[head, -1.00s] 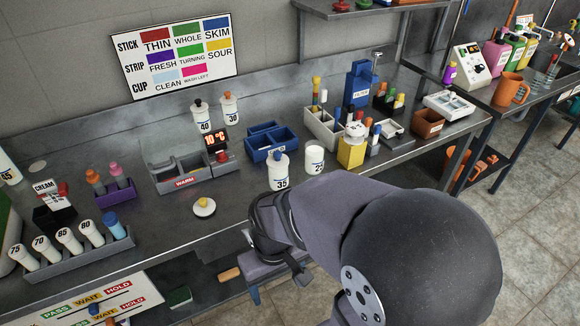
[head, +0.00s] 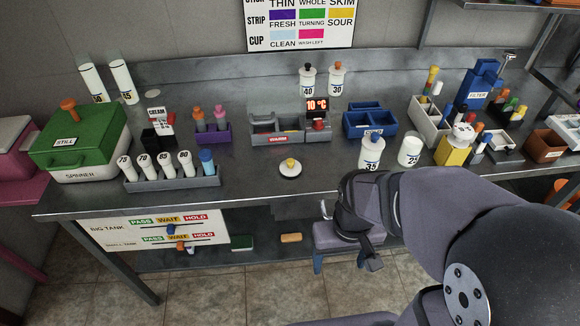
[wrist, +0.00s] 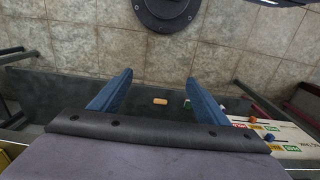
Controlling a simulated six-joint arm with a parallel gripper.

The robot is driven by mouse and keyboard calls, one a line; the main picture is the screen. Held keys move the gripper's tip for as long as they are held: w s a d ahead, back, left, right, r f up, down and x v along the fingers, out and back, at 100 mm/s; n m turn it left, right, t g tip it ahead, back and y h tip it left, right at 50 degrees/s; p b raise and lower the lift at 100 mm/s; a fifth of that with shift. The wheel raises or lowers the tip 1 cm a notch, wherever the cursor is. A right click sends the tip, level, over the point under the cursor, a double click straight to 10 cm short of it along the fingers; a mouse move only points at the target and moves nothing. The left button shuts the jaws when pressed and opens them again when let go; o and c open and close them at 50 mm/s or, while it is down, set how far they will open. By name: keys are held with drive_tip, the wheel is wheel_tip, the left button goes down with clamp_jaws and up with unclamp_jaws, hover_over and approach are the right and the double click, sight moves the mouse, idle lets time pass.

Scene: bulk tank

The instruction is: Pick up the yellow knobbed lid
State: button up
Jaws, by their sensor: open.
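The yellow knobbed lid (head: 290,171) is a small round white disc with a yellow knob on top. It lies on the bare steel bench in the head view, left of my arm and near the front edge. My gripper (head: 340,262) hangs to the right of the lid and nearer the camera, by the bench's front edge, pointing down. In the wrist view my gripper (wrist: 158,98) shows two blue fingers spread apart with nothing between them. The lid cannot be made out in the wrist view.
White jars marked 35 (head: 371,157) and 25 (head: 410,151) stand right of the lid. The grey warm tray (head: 278,138) is behind it, and a grey rack (head: 170,185) of white cups is to its left. The bench around the lid is clear.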

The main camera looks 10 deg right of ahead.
drive_tip(key=shift+o, duration=0.2)
drive_tip(key=m+t+h+p, duration=0.2)
drive_tip(key=m+t+p, duration=0.25)
drive_tip(key=p, duration=0.55)
approach(290, 160)
wheel_tip(290, 160, down, 3)
drive_tip(key=shift+g, duration=0.25)
drive_tip(key=shift+w+d+r+p+x, duration=0.15)
drive_tip(key=shift+p+x, duration=0.25)
drive_tip(key=shift+x, duration=0.6)
drive_tip(key=shift+w+d+r+p+x, duration=0.1)
drive_tip(key=shift+w+p+x, duration=0.25)
drive_tip(key=shift+x, duration=0.6)
drive_tip(key=shift+w+d+r+p+x, duration=0.1)
drive_tip(key=shift+p+x, duration=0.4)
drive_tip(key=shift+x, duration=0.5)
drive_tip(key=shift+w+f, duration=0.25)
drive_tip(key=shift+f, duration=0.45)
